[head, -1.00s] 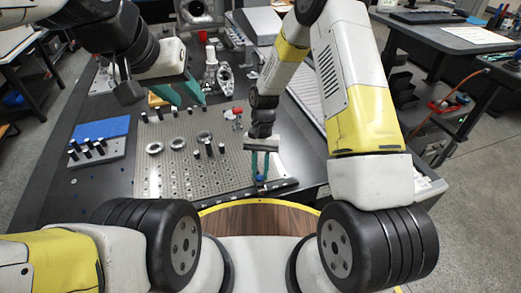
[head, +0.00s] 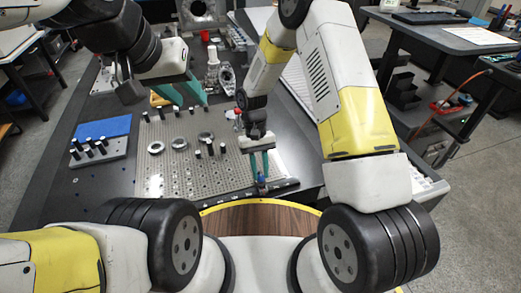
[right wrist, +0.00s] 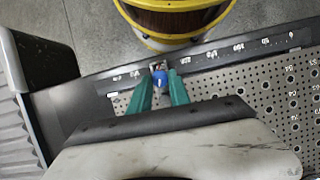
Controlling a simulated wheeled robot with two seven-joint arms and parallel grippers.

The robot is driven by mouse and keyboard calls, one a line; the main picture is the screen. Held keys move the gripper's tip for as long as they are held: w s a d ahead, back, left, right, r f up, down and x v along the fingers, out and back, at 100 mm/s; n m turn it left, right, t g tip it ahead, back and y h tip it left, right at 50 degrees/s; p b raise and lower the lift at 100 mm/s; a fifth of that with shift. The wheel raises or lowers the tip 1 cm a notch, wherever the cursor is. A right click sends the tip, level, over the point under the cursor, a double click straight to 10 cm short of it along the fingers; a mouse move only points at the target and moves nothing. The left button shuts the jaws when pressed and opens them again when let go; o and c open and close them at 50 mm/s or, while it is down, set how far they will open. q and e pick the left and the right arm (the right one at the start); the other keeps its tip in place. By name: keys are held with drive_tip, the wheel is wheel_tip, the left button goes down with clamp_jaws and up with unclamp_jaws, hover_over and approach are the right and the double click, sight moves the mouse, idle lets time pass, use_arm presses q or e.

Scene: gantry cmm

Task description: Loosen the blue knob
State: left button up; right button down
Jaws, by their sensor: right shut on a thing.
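The blue knob (head: 261,180) sits at the near edge of the perforated plate, toward its right corner. It also shows in the right wrist view (right wrist: 157,73), between the tips of two teal fingers. My right gripper (head: 260,174) points down at the knob and is shut on it; the fingers partly hide it in the head view. My left gripper (head: 194,104) is open and empty, above the far left part of the plate.
The perforated plate (head: 165,185) carries several rings and dark pegs. A block with pegs (head: 112,150) and a blue pad (head: 103,127) lie to its left. A red cup (head: 205,36) and metal parts stand behind. A labelled dark rail (right wrist: 215,54) runs beside the knob.

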sight(258, 169)
drive_tip(key=c, duration=1.2)
unclamp_jaws()
drive_tip(key=v, duration=0.6)
drive_tip(key=shift+w+a+r, duration=0.1)
drive_tip(key=shift+w+r, duration=0.15)
drive_tip(key=shift+r, duration=0.05)
drive_tip(key=shift+w+r, duration=0.15)
drive_tip(key=shift+r, duration=0.4)
